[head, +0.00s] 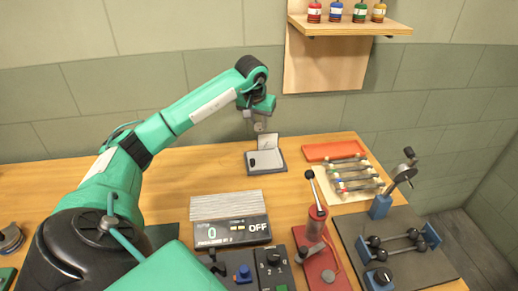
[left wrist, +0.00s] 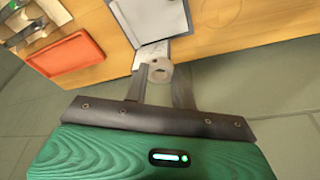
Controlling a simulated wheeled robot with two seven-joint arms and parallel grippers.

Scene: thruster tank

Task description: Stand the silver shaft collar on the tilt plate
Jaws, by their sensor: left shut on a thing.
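My left gripper (head: 259,122) hangs above the back of the tilt plate (head: 265,162), at the far edge of the table. In the left wrist view the gripper (left wrist: 160,85) is shut on the silver shaft collar (left wrist: 160,70), a pale grey ring with a hole, held between the fingertips. In the head view the collar (head: 259,127) is small and shows just under the fingers, apart from the plate's flat face. The tilt plate (left wrist: 155,18) lies beyond the collar in the wrist view, with a white card at its edge. My right gripper is not in view.
An orange tray (head: 333,151) and a rack of several coloured-end rods (head: 355,175) stand right of the plate. A grey ribbed block (head: 226,205), a display (head: 232,232) and a red lever press (head: 315,225) stand nearer. A wall shelf (head: 350,25) is above. Table left of the plate is clear.

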